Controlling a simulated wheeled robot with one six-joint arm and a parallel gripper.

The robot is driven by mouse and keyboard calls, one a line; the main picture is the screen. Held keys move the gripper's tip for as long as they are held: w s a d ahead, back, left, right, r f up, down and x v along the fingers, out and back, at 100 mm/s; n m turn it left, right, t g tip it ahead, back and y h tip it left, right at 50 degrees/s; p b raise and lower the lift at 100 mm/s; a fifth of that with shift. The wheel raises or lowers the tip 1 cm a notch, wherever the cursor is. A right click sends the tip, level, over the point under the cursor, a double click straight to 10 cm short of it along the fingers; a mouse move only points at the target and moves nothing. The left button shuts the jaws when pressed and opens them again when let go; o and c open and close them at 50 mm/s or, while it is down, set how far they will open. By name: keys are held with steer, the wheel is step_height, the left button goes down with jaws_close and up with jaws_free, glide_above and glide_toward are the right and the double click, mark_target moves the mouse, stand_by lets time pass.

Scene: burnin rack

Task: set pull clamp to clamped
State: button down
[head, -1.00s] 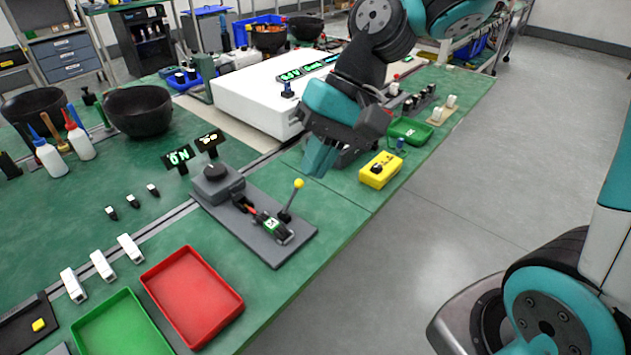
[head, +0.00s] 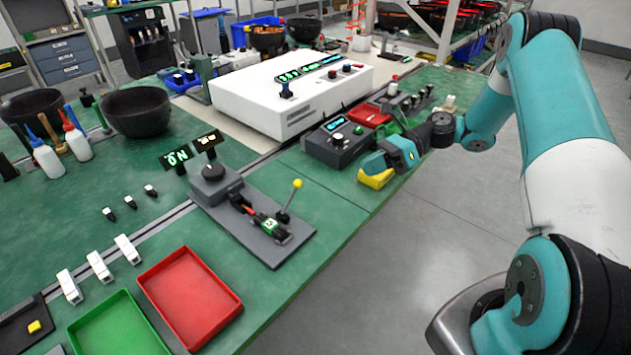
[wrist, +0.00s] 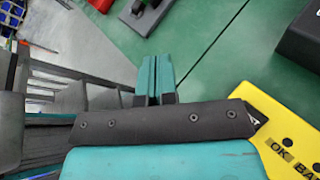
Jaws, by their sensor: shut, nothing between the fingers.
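The pull clamp (head: 270,226) sits on a dark grey base plate (head: 272,254) near the front edge of the green bench in the head view. Its lever stands up and leans, with a yellow ball knob (head: 297,184) on top.
The yellow box (head: 376,181) is below my gripper; the wrist view shows it close (wrist: 275,140). A dark control box (head: 336,142) is behind it. Red (head: 190,299) and green (head: 120,328) trays lie left of the clamp. The bench between clamp and gripper is clear.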

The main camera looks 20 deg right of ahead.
steer(key=shift+a, duration=0.1)
steer(key=p, duration=0.2)
glide_toward(291, 198)
step_height(291, 198, down, 3)
steer(key=shift+a+r, duration=0.1)
steer(key=shift+r, duration=0.05)
steer(key=shift+w+a+r+p, duration=0.15)
steer(key=shift+w+a+r, duration=0.1)
steer(key=shift+a, duration=0.3)
steer(key=shift+w+a+r+p, duration=0.15)
steer(key=shift+w+a+r, duration=0.1)
steer(key=shift+a, duration=0.25)
steer(key=shift+w+a+r, duration=0.15)
steer(key=shift+w+a, duration=0.1)
steer(key=shift+a, duration=0.3)
steer(key=shift+d+r, duration=0.1)
